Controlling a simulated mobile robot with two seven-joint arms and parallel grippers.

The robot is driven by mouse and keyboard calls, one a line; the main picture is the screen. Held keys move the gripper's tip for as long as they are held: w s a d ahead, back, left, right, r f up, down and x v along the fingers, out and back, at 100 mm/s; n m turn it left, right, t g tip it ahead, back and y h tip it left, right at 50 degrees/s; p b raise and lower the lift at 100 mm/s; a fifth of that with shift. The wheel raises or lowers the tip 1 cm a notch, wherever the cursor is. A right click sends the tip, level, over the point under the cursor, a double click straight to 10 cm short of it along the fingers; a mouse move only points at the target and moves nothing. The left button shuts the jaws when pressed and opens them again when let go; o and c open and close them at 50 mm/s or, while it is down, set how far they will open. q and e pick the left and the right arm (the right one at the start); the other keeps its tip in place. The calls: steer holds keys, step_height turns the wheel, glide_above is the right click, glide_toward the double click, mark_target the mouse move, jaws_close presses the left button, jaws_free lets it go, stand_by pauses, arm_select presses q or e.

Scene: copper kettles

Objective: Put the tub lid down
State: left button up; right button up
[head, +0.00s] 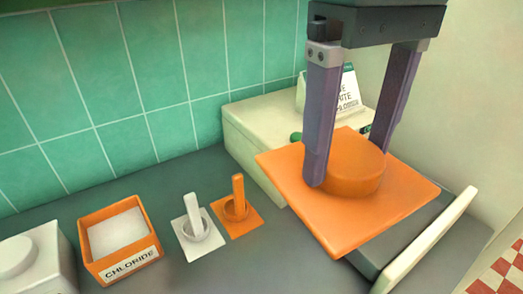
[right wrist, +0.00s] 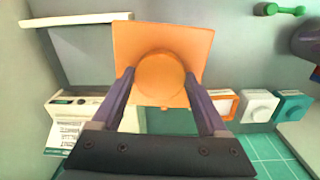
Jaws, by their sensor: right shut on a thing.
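My right gripper (head: 348,166) is shut on the round knob of the orange tub lid (head: 325,222), one finger on each side. The lid is a square plate, held roughly level, knob up, in front of the cream box. How far it is above what lies below is hard to tell. In the right wrist view the lid (right wrist: 190,42) shows between the fingers. An open orange tub (head: 120,232) marked CHLORIDE, with white powder inside, stands on the grey counter to the left of the lid. My left gripper is not in view.
A cream box (head: 250,130) stands against the green tiles, with a labelled white pack (head: 347,92) on it. A white lidded tub (head: 35,255) is at far left. The front counter (head: 220,275) is bare.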

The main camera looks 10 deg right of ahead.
mark_target(329, 197)
steer(key=shift+n, duration=0.6)
steer(key=a+f, duration=0.1)
steer(key=f, duration=0.1)
steer(key=s+f, duration=0.1)
steer(key=f, duration=0.1)
steer(key=s+a+f, duration=0.1)
steer(key=f, duration=0.1)
steer(key=shift+s+a+f+b, duration=0.1)
steer(key=shift+a+f+b, duration=0.1)
steer(key=shift+a+b, duration=0.15)
steer(key=shift+d+f+b, duration=0.1)
steer(key=shift+f+b, duration=2.1)
steer(key=shift+f, duration=7.55)
steer(key=shift+f, duration=0.2)
steer(key=o, duration=1.3)
steer(key=shift+c, duration=0.2)
